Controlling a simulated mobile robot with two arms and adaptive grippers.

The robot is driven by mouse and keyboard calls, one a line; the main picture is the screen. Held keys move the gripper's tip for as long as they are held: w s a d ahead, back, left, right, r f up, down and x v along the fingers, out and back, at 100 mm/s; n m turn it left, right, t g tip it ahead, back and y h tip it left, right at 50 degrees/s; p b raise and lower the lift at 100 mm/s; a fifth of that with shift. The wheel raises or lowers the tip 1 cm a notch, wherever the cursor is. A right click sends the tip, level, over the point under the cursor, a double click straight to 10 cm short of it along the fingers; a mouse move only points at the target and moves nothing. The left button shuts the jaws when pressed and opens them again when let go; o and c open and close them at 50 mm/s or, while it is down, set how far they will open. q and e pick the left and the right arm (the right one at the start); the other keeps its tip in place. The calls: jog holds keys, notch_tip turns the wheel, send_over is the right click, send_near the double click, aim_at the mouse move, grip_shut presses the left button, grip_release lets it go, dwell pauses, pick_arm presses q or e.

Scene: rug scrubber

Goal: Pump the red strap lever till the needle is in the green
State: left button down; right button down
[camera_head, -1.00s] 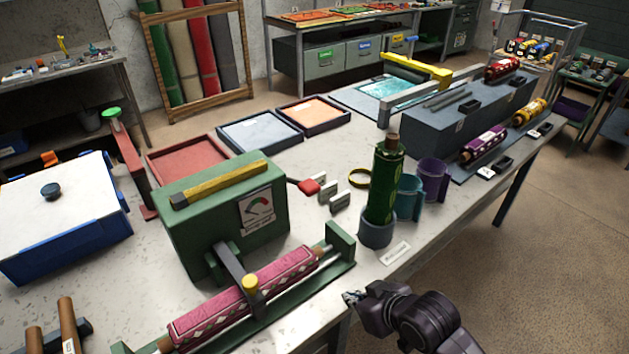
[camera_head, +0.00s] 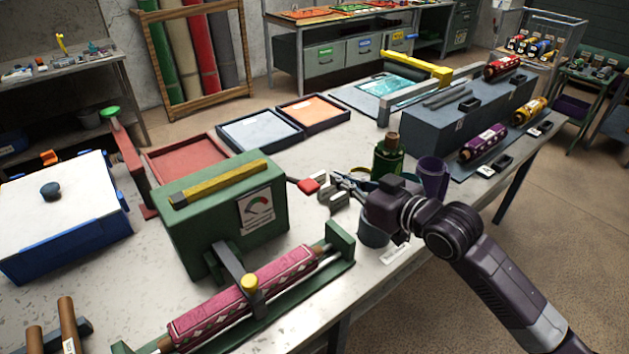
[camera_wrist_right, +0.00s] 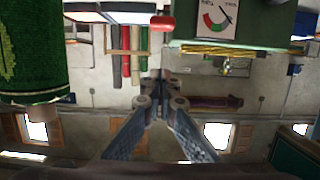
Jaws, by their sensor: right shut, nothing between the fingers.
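The red strap lever (camera_head: 309,186) sticks out from the right side of the green machine box (camera_head: 190,228); its red tip also shows in the right wrist view (camera_wrist_right: 162,23). The gauge (camera_head: 257,208) on the box front has a red and green arc, also seen in the right wrist view (camera_wrist_right: 216,20); I cannot tell surely where its needle stands. My right gripper (camera_head: 335,181) is shut and empty, just right of the red tip, apparently apart from it. A pink rolled rug (camera_head: 243,296) lies in the cradle before the box. My left gripper is not in view.
A green roll (camera_head: 387,160) stands in a holder, partly hidden behind my right arm. A purple cup (camera_head: 433,178) stands beside it. Trays (camera_head: 262,132) lie behind the box. A blue case (camera_head: 60,215) stands at the left.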

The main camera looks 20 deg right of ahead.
jog(key=p, duration=0.3)
send_over(314, 188)
jog(key=shift+s+d+f, duration=0.1)
jog(key=shift+f, duration=0.85)
notch_tip(314, 188, down, 4)
jog(key=shift+r+p, duration=0.25)
jog(key=shift+p, duration=0.1)
jog(key=shift+f, duration=0.5)
